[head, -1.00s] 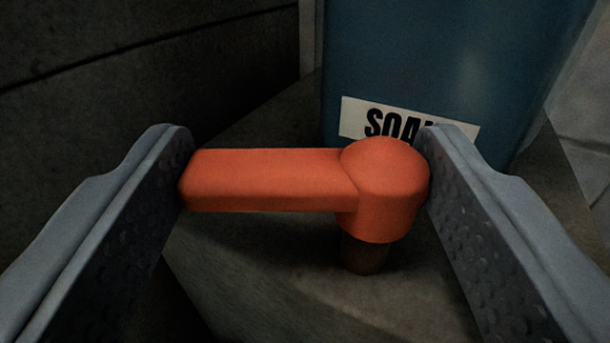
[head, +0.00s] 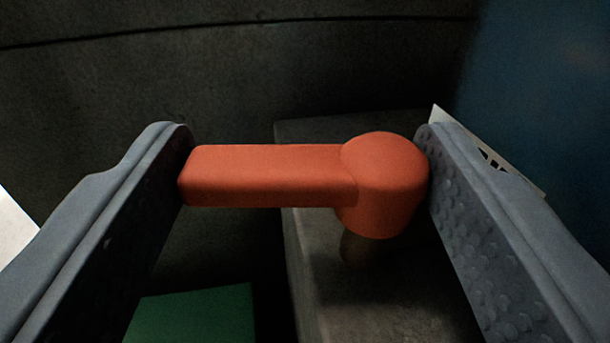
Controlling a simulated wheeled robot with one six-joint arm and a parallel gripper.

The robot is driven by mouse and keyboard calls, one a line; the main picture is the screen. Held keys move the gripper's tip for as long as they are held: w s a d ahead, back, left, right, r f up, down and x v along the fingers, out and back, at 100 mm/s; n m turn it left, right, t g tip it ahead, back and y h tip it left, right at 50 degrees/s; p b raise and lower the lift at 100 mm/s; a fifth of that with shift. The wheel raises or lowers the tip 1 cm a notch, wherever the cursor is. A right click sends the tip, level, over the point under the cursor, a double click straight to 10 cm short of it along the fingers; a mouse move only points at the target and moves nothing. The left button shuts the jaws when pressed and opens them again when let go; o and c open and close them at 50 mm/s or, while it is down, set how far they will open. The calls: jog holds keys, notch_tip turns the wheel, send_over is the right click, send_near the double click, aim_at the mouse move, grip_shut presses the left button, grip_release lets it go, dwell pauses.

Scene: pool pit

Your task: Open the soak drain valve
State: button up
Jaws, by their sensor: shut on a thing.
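The orange valve handle (head: 265,175) is a lever with a round hub (head: 385,185) at its right end, on a short brown stem (head: 360,247). My gripper (head: 305,170) is shut on the handle lengthwise. The left finger touches the lever's free end and the right finger touches the hub. The stem's lower end meets a grey block (head: 400,295). A white label (head: 515,175) on the blue tank shows behind the right finger, mostly hidden.
A blue tank (head: 540,85) stands at the right. A dark wall (head: 250,75) with a seam fills the back. A green surface (head: 195,315) lies low at the left, and a white patch shows at the left edge.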

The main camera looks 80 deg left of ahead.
jog(key=shift+w+d+n+g, duration=0.1)
jog(key=shift+d+n+g, duration=0.1)
jog(key=shift+n+g, duration=1.2)
jog(key=shift+g, duration=0.5)
jog(key=o, duration=1)
jog(key=shift+m+t, duration=0.4)
